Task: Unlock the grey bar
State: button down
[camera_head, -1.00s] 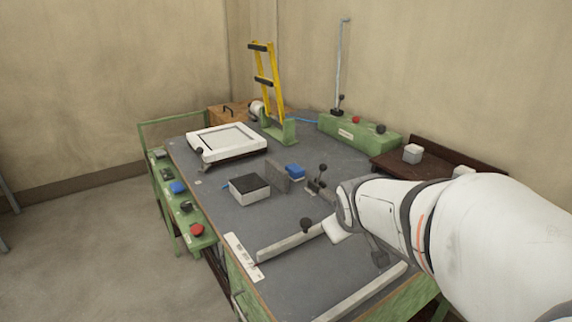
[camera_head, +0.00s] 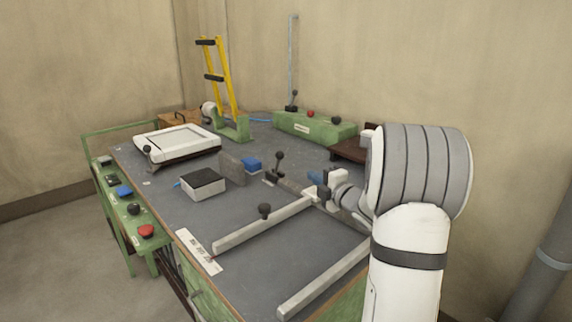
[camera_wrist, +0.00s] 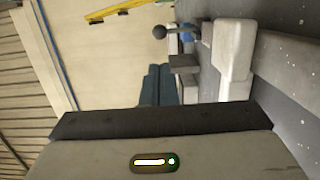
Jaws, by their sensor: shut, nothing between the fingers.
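The grey bar (camera_head: 250,231) lies along the bench top in the head view, its near-left end by a white label strip. A black knob (camera_head: 264,211) stands at its side. A lever with a black ball knob (camera_head: 278,160) stands upright behind the bar. My gripper (camera_head: 323,190) is shut and empty near the bar's far right end, partly hidden by my wrist. In the wrist view its dark closed fingers (camera_wrist: 157,86) point toward pale blocks (camera_wrist: 234,58) and a dark ball knob (camera_wrist: 160,31). Whether the fingers touch anything cannot be told.
A second pale bar (camera_head: 325,279) lies at the front right. A green control box (camera_head: 315,128) is at the back.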

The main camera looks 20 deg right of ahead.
aim_at(282, 157)
jog(key=x, duration=1.4)
jog(key=shift+p, duration=0.35)
